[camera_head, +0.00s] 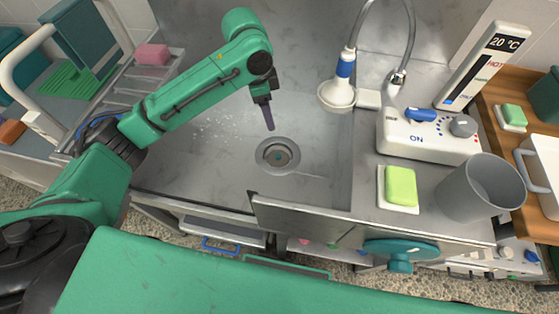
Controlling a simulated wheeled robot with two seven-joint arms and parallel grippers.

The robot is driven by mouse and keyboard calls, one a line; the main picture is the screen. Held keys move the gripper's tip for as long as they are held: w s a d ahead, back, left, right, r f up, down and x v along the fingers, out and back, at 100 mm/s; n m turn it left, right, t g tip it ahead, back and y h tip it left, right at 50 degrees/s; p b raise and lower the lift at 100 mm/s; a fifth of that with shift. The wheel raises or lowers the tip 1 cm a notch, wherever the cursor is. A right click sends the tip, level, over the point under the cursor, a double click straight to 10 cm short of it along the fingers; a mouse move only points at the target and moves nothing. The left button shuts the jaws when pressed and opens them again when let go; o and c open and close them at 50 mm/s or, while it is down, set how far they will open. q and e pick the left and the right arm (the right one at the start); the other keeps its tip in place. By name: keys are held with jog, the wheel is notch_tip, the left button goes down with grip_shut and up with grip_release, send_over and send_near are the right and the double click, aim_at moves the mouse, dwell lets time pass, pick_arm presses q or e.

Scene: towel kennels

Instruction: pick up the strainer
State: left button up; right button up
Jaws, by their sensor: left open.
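A round metal drain (263,153) is set in the floor of the grey sink basin. A small dark round piece with a teal centre, which looks like the strainer (278,156), sits in the middle of it. My left gripper (268,126) comes in from the left and points down over the basin, just behind the drain in the picture. It is open and apart from the strainer, with nothing seen between its fingers. The fingers overlap in this view, so the gap is hard to see. My right gripper is not in view.
A yellow-green sponge (401,186), a grey cup (478,190) and a control box (428,146) stand on the right counter. A pink sponge (152,54) lies at left. The basin floor around the drain is clear.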

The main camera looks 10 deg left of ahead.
pick_arm(q)
notch_tip(320, 180, down, 7)
jog(key=w+b, duration=0.1)
jog(key=b, duration=0.8)
send_near(278, 156)
jog(key=f, duration=0.3)
jog(key=d+f, duration=0.1)
jog(key=f, duration=0.3)
jog(key=f+b, duration=0.1)
jog(key=f, duration=0.2)
jog(key=shift+w+d+f, duration=0.15)
jog(key=shift+w+f, duration=0.15)
jog(key=shift+w, duration=0.1)
grip_shut()
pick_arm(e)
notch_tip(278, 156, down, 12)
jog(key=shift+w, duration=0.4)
